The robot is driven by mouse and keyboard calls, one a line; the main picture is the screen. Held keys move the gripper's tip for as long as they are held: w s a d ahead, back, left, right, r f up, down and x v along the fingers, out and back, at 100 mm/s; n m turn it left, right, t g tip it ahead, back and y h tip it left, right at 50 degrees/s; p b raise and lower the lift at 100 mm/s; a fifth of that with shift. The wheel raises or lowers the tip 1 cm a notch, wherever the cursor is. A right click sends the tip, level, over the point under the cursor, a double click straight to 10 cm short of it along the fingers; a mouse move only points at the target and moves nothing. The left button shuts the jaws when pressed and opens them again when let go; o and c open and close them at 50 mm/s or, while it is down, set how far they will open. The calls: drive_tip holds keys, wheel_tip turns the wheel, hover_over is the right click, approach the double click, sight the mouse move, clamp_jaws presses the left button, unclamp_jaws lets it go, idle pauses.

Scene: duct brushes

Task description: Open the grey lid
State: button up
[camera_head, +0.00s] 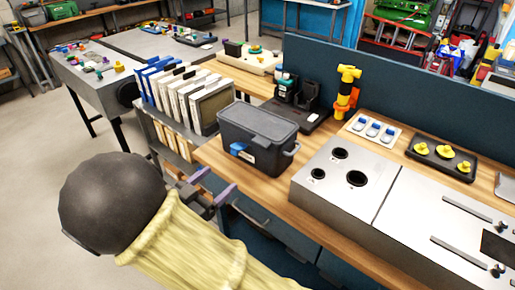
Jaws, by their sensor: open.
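A dark grey box (252,150) stands on the wooden bench in the middle of the head view. Its grey lid (262,120) lies flat on top and looks closed. A blue latch with a white label (242,152) is on its front side, and a handle shows on its right end. My gripper (212,184) is just in front of the box, at the bench's front edge, a little lower than the latch. Its two purple-tipped fingers are apart with nothing seen between them. It appears apart from the box.
White and blue filter panels (182,95) stand in a rack left of the box. A metal panel with round holes (345,175) lies close on the right. A black charger stand (298,100) and a yellow-orange tool (347,90) are behind. Bare wood (215,155) shows beside the box.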

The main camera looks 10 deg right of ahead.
drive_tip(key=shift+w, duration=0.1)
approach(258, 144)
drive_tip(key=x, duration=0.9)
drive_tip(key=shift+f+p, duration=0.25)
drive_tip(key=shift+p, duration=0.2)
drive_tip(key=shift+d, duration=0.15)
drive_tip(key=shift+c, duration=0.4)
drive_tip(key=c, duration=1.3)
drive_tip(key=shift+r, duration=0.1)
drive_tip(key=shift+r, duration=0.1)
